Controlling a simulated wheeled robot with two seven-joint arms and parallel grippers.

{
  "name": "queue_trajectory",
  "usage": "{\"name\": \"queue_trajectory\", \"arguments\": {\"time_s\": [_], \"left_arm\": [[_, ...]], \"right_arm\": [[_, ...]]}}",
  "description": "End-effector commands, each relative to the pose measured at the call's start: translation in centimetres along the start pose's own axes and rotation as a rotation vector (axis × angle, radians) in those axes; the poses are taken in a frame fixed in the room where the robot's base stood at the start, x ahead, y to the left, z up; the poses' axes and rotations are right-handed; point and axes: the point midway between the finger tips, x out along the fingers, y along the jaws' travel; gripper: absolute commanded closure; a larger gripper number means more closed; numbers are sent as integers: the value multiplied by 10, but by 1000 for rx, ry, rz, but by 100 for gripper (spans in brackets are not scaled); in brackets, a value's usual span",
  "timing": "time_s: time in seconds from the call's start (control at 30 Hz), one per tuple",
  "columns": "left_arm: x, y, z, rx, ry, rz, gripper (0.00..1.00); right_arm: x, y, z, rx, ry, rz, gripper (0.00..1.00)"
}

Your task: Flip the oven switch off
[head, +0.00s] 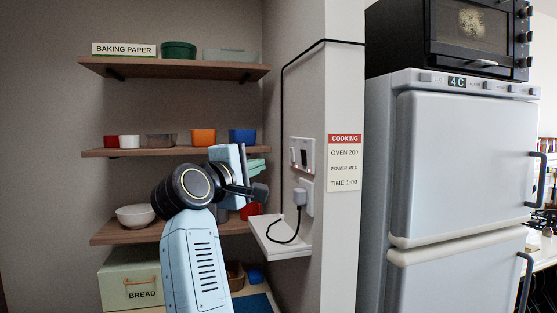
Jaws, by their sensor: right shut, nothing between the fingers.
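The oven switch is on a white wall plate (302,155) on the side wall, right of the shelves. The plate carries a dark rocker and a lighter one; their positions are too small to tell. My right gripper (262,192) is shut and empty, in front of the shelves. In the picture its tips are left of and below the plate, apart from it. My left gripper is out of view.
Below the plate a grey plug (299,198) sits in a socket, its black cable (283,120) running up the wall. A small white ledge (275,240) juts out beneath. Shelves (180,69) with bowls stand behind; a fridge (460,165) is right.

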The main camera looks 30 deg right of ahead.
Motion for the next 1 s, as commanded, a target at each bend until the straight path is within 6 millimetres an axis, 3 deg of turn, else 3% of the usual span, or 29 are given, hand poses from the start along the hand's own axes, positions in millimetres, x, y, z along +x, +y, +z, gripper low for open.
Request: {"name": "queue_trajectory", "arguments": {"time_s": [0.5, 0.7, 1.0], "left_arm": [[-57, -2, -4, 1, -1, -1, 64], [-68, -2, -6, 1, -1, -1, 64], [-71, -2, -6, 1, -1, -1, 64]], "right_arm": [[101, 5, 4, -4, -4, 2, 100], [117, 3, 23, -2, -3, 2, 100], [123, 0, 28, -2, 0, 1, 100]]}}
